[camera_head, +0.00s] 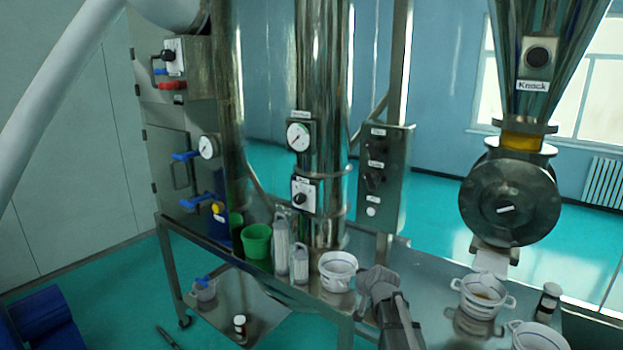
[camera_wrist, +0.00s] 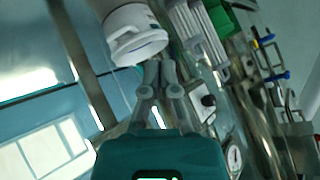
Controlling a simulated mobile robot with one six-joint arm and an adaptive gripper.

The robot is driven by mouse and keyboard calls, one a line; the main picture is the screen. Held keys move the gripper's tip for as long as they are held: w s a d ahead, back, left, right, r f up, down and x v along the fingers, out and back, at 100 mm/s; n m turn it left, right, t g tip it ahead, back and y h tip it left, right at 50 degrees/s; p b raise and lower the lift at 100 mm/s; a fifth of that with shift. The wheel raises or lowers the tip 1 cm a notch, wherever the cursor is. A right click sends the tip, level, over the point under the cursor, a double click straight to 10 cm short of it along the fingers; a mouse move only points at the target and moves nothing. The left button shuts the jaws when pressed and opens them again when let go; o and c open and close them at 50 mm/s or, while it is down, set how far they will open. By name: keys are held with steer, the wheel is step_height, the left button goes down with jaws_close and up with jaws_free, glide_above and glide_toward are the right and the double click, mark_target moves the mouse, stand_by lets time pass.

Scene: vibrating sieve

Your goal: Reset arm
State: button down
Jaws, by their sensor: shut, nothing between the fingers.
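My gripper shows at the bottom of the head view, in front of the steel table (camera_head: 415,262), with the fingers partly hidden by my own wrist. In the wrist view my gripper (camera_wrist: 158,68) has its fingertips together, with nothing between them. A white pot (camera_head: 338,270) stands on the table just left of my gripper. A white pot also shows in the wrist view (camera_wrist: 132,30), close beyond the fingertips. I cannot tell from these views whether the fingers touch it.
A green bucket (camera_head: 256,242) and white cylinders (camera_head: 281,240) stand left of the pot. A strainer-like bowl (camera_head: 482,297), a dark jar (camera_head: 548,301) and another white pot (camera_head: 538,338) are at right. A steel column (camera_head: 322,120) and control box (camera_head: 385,180) rise behind.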

steer(key=s+d+f+g+h+b, duration=0.1)
steer(key=s+f+g, duration=0.2)
steer(key=s, duration=0.5)
steer(key=s+d+f+g+h+b, duration=0.2)
steer(key=s+f+g, duration=0.1)
steer(key=s, duration=0.6)
steer(key=s+d+f+g+h+b, duration=0.1)
steer(key=s+d+f+g, duration=0.1)
steer(key=s+f, duration=0.3)
steer(key=s, duration=0.4)
steer(key=shift+s+d+f+n+g+h, duration=0.15)
steer(key=shift+s+f+n+g+h, duration=0.15)
steer(key=shift+g, duration=0.1)
steer(key=shift+w, duration=0.15)
